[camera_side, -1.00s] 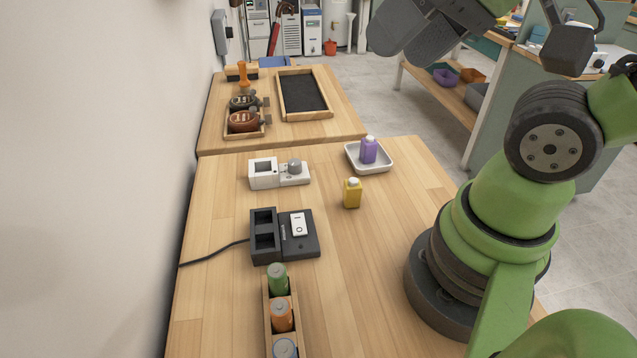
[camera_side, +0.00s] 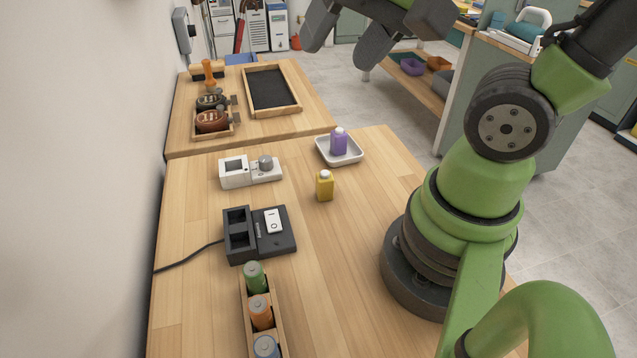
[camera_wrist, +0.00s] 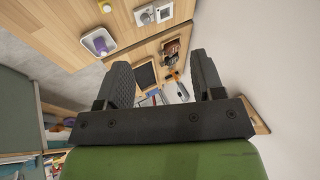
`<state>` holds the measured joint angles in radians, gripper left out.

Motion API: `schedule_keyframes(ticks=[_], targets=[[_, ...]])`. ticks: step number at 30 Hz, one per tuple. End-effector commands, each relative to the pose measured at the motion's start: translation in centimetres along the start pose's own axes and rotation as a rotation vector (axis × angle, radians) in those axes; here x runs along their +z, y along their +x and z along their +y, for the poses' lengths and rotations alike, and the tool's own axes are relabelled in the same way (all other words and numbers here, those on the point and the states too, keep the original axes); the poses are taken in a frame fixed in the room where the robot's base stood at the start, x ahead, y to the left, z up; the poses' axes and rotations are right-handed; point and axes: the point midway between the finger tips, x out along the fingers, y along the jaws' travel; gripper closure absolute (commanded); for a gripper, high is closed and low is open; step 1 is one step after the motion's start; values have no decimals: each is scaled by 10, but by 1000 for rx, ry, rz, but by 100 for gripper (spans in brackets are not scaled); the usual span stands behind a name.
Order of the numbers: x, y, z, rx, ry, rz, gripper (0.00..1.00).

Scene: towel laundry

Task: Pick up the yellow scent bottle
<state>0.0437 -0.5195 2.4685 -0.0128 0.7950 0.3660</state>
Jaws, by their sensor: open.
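The yellow scent bottle (camera_side: 324,186) stands upright on the wooden table, with a pale cap. My gripper (camera_side: 348,42) is open and empty, high up at the top of the side view, well apart from the bottle. Its two dark fingers, spread wide, also show in the wrist view (camera_wrist: 163,80), with no object between them.
A purple bottle (camera_side: 338,142) stands in a white tray (camera_side: 357,157) just behind the yellow one. A white device (camera_side: 235,174), a black charger (camera_side: 240,246) and a wooden holder (camera_side: 279,338) with several cylinders lie left.

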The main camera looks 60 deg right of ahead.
Motion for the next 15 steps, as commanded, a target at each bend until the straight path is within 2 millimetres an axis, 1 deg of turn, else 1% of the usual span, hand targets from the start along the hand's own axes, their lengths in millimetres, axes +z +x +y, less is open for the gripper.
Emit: schedule_keyframes(ticks=[1,5,7,10,12,15], targets=[[-8,16,4,56,132,-24,38],[-25,54,16,183,499,-36,38],[-32,76,26,252,693,-32,38],[-37,107,43,349,965,-10,38],[-37,128,56,414,1140,13,38],[-34,153,74,491,1352,51,38]])
